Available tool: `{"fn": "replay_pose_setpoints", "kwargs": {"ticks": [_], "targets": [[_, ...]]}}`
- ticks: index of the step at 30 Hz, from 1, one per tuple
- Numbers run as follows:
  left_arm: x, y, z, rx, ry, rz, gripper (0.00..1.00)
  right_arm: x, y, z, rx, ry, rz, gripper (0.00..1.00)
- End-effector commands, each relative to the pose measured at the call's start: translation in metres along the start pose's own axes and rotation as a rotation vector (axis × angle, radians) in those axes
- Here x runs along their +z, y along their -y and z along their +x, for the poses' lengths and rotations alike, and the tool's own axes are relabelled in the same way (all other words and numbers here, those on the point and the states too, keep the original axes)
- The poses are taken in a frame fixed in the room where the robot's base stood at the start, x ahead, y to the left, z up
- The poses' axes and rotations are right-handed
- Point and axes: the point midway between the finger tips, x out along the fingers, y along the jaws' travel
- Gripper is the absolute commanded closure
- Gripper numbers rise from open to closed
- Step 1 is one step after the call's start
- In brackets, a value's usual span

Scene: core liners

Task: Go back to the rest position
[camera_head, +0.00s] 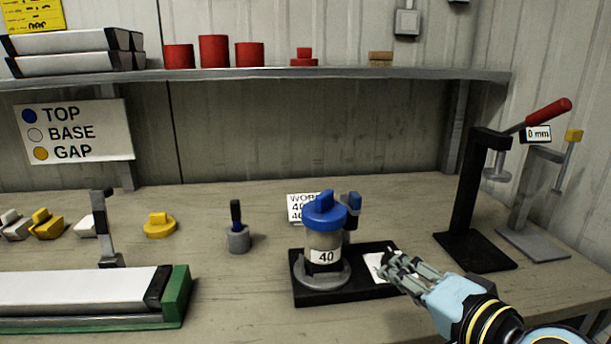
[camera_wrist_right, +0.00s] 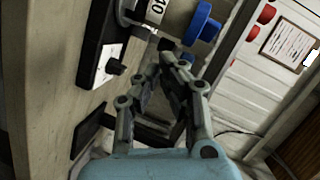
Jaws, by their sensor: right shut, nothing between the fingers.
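My right gripper (camera_head: 398,270) reaches in from the lower right in the head view, beside the right end of the black base plate (camera_head: 318,296). Its fingers are drawn together and empty; they also show in the right wrist view (camera_wrist_right: 172,66). The blue cap also shows in the right wrist view (camera_wrist_right: 203,22). The gripper is apart from the capped core as far as I can tell. My left gripper is not in view.
A black press (camera_head: 472,200) with a red handle (camera_head: 548,115) stands at the right. A green-ended tray (camera_head: 177,297) lies at the front left. A shelf (camera_head: 300,75) holds red cylinders.

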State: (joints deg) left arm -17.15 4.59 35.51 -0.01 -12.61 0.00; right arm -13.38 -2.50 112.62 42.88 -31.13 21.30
Motion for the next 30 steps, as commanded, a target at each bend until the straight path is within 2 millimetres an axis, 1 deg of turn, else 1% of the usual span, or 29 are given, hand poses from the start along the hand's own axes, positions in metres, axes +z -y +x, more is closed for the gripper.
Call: {"fn": "replay_pose_setpoints", "kwargs": {"ticks": [1,2,3,5,6,9,12,16,21,22,24,26,29,30], "targets": [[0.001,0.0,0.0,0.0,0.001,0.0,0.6,0.017,-0.015,-0.023,0.086,0.091,-0.149,1.0],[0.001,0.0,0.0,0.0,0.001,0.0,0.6,0.025,-0.025,-0.036,0.141,0.147,-0.235,1.0],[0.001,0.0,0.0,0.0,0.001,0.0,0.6,0.034,-0.038,-0.054,0.21,0.214,-0.338,1.0],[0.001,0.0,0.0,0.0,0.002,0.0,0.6,0.041,-0.055,-0.079,0.304,0.3,-0.462,1.0],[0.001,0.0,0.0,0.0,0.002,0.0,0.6,0.044,-0.065,-0.095,0.362,0.35,-0.529,1.0],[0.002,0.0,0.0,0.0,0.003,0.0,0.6,0.046,-0.084,-0.131,0.485,0.45,-0.656,1.0],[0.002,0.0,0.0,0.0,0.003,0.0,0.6,0.044,-0.098,-0.164,0.591,0.531,-0.748,1.0],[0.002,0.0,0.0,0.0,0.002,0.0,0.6,0.039,-0.11,-0.202,0.714,0.62,-0.838,1.0],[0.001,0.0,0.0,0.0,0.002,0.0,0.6,0.03,-0.119,-0.251,0.862,0.72,-0.921,1.0],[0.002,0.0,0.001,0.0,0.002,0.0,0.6,0.031,-0.125,-0.252,0.875,0.731,-0.924,1.0],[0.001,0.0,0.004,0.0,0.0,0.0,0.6,0.037,-0.147,-0.241,0.875,0.736,-0.915,1.0],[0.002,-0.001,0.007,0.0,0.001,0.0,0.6,0.041,-0.164,-0.234,0.878,0.74,-0.91,1.0],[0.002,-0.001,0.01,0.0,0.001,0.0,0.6,0.049,-0.193,-0.224,0.883,0.748,-0.903,1.0],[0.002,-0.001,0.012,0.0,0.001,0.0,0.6,0.053,-0.205,-0.221,0.886,0.752,-0.899,1.0]]}}
